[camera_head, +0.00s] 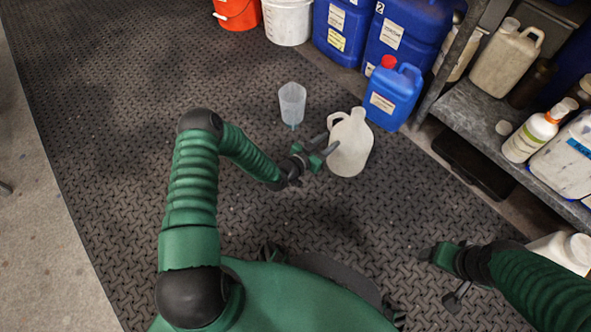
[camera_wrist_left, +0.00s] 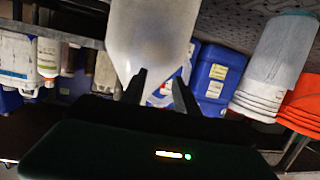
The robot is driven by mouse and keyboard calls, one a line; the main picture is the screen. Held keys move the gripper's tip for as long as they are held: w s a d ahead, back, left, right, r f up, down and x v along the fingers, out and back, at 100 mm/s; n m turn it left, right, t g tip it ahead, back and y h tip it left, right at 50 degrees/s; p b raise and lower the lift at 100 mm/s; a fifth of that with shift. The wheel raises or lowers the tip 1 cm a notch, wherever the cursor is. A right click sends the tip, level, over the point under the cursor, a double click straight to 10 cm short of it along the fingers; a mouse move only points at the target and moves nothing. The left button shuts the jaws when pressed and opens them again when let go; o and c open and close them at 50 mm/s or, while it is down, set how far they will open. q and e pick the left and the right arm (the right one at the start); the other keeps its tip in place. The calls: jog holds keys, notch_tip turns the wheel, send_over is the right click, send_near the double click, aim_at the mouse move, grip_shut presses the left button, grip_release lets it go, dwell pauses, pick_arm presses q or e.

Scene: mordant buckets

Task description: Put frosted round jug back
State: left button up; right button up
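The frosted round jug (camera_head: 352,150) is whitish, with a neck and a side handle, and stands on the dark patterned floor mat. It also shows in the left wrist view (camera_wrist_left: 150,28), cut off by the top edge. My left gripper (camera_head: 324,146) is close beside the jug's left side, near its handle. Its two fingers (camera_wrist_left: 160,85) are apart in front of the jug; I cannot tell whether they touch it. My right gripper (camera_head: 443,275) is low at the right, fingers apart, with nothing seen between them.
A small blue canister (camera_head: 392,97) with a red cap is close behind right. Large blue canisters (camera_head: 408,35), a white bucket (camera_head: 288,22) and an orange bucket (camera_head: 238,12) line the back. A shelf (camera_head: 470,115) holds bottles. The left mat is clear.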

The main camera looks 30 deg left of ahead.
pick_arm(q)
jog(key=s+r+n+g+y, duration=0.1)
jog(key=s+r+g, duration=0.5)
jog(key=s, duration=0.8)
jog(key=s+r+n+g+y, duration=0.1)
jog(key=s+r+g+y, duration=0.2)
jog(key=s+r+g, duration=0.3)
jog(key=s+r, duration=0.4)
jog(key=s, duration=0.4)
jog(key=shift+s+d+r+n, duration=0.3)
jog(key=shift+s+d+n, duration=0.1)
